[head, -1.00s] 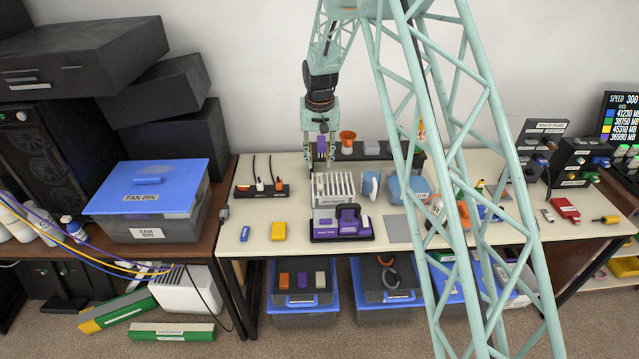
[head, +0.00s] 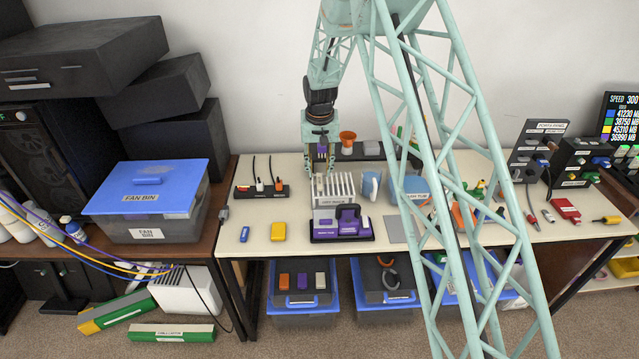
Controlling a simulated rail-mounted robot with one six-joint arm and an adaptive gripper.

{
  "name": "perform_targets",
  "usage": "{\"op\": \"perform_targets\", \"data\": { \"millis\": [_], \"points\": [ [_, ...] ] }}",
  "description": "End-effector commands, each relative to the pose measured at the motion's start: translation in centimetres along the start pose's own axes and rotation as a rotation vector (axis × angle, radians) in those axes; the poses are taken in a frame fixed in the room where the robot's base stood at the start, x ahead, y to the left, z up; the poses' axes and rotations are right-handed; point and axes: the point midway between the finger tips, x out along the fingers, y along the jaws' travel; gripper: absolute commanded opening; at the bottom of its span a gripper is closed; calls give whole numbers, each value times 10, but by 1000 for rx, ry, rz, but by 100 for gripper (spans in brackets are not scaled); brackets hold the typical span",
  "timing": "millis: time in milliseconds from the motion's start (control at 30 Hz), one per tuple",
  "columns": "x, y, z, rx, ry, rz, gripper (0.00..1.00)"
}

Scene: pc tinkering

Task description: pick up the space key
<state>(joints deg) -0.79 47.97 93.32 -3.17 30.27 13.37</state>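I cannot pick out the space key for certain; the labels are too small to read. My gripper (head: 321,170) points down at the back of the white slotted rack (head: 335,186) on the light table. Small purple and yellow pieces (head: 321,152) show between the gripper's sides; I cannot tell if they are held or stand behind. The fingertips are too small to show whether they are open or shut.
A black and purple tray (head: 342,226) stands before the rack. My truss arm covers part of the table's right half.

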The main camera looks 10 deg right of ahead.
Motion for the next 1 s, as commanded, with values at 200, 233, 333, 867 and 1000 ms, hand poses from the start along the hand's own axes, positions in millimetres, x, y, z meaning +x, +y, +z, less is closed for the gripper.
{"op": "perform_targets", "data": {
  "millis": [200,233,333,867,1000],
  "points": [
    [24,1,3,0,-2,1,28],
    [27,2,3,0,-2,0,28],
    [36,1,2,0,-1,0,28],
    [45,1,2,0,-1,0,28],
    [45,1,2,0,-1,0,28]
  ]
}}
